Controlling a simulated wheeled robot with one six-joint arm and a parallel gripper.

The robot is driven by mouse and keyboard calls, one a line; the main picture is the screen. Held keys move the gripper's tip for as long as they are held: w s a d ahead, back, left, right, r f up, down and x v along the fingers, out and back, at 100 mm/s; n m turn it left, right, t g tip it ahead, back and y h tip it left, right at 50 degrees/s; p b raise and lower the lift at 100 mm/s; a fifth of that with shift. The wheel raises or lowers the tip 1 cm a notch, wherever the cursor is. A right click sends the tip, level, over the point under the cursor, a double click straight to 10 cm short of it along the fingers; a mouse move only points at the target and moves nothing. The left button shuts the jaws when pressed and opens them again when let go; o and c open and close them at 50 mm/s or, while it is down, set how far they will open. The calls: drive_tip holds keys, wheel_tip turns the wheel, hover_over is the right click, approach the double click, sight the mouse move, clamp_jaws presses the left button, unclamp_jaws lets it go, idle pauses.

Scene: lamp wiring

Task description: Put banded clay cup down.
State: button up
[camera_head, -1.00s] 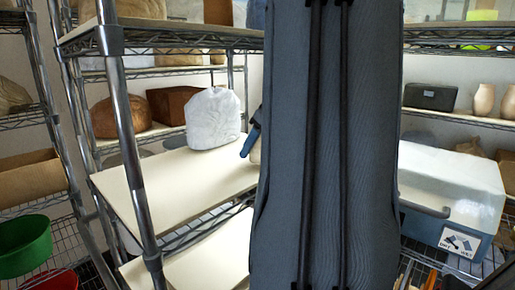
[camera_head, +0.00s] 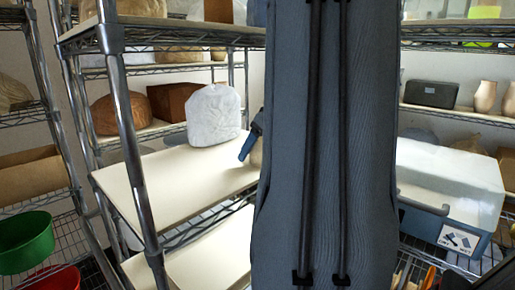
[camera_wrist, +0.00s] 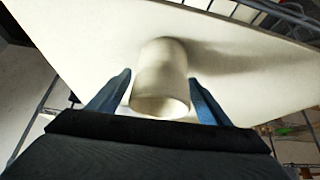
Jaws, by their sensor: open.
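A pale cream cup (camera_wrist: 162,80) stands on a cream shelf board (camera_wrist: 95,35) in the wrist view. No bands can be made out on it. My gripper (camera_wrist: 163,95) is open, with one blue finger on each side of the cup; narrow gaps seem to show between fingers and cup. In the head view a blue finger of my gripper (camera_head: 249,146) shows above the shelf board (camera_head: 165,185). Only a sliver of the cup (camera_head: 257,155) shows there; my arm hides the rest.
A white wrapped bundle (camera_head: 213,115) stands on the same shelf, left of my gripper. A metal shelf post (camera_head: 133,150) rises at the front left. The board's left part is clear. A white and blue cooler box (camera_head: 450,190) is at the right.

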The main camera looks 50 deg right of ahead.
drive_tip(key=b+v, duration=0.2)
drive_tip(key=v, duration=1)
drive_tip(key=shift+s+d, duration=0.1)
